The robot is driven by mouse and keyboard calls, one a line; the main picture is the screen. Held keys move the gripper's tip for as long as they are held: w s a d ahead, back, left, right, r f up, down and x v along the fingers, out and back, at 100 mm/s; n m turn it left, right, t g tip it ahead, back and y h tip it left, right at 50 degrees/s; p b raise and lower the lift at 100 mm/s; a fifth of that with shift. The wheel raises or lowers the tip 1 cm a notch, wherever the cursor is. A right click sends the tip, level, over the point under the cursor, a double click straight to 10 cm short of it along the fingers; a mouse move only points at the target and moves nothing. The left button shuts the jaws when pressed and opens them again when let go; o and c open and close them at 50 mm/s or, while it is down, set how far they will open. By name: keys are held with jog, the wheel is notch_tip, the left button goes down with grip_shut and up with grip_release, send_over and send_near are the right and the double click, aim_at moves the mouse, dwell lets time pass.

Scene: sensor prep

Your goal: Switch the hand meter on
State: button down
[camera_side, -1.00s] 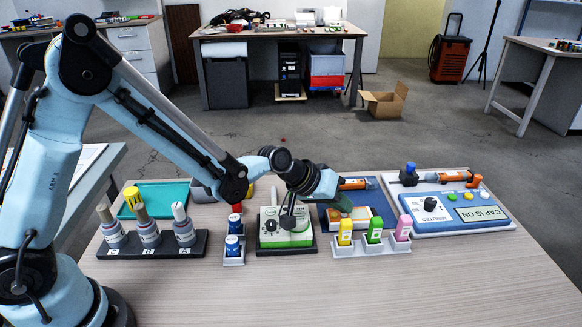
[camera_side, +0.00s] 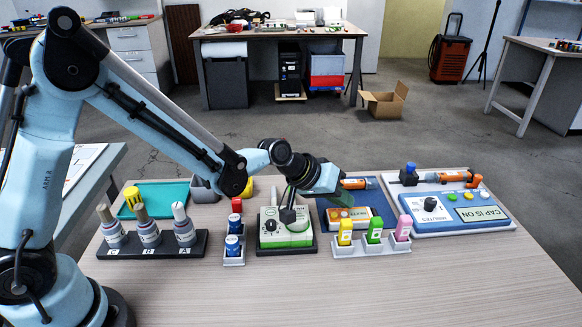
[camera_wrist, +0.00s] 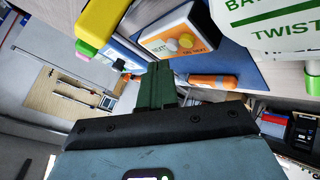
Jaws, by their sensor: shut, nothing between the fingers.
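An orange and white handheld device, which looks like the hand meter (camera_side: 348,218), lies on a dark blue mat behind the yellow, green and pink bottles. In the wrist view the shut fingers (camera_wrist: 157,75) are beside the device's edge. I cannot tell whether they touch it. Part of the device is hidden behind the fingers and bottles.
A green and white station (camera_side: 287,235) with a knob stands close on the left. The coloured bottles (camera_side: 374,230) stand in front. An orange pen-like tool (camera_side: 358,183) lies behind. A blue timer box (camera_side: 455,211) stands right. The front table is clear.

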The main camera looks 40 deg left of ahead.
aim_at(337, 214)
jog(key=shift+r, duration=0.1)
jog(key=shift+r, duration=2.4)
jog(key=shift+s+a+r, duration=0.15)
jog(key=shift+a+r, duration=0.05)
jog(key=s+a+r+m+y, duration=0.1)
jog(key=s+a+y, duration=0.1)
jog(key=s+a, duration=0.5)
jog(key=s+a+r+m+y, duration=0.1)
jog(key=s+a+r+y, duration=0.1)
jog(key=s+a, duration=0.5)
jog(key=s+y, duration=0.1)
jog(key=s, duration=0.5)
jog(key=shift+s+a+r+g, duration=0.2)
jog(key=shift+r+g, duration=0.1)
jog(key=shift+g, duration=0.1)
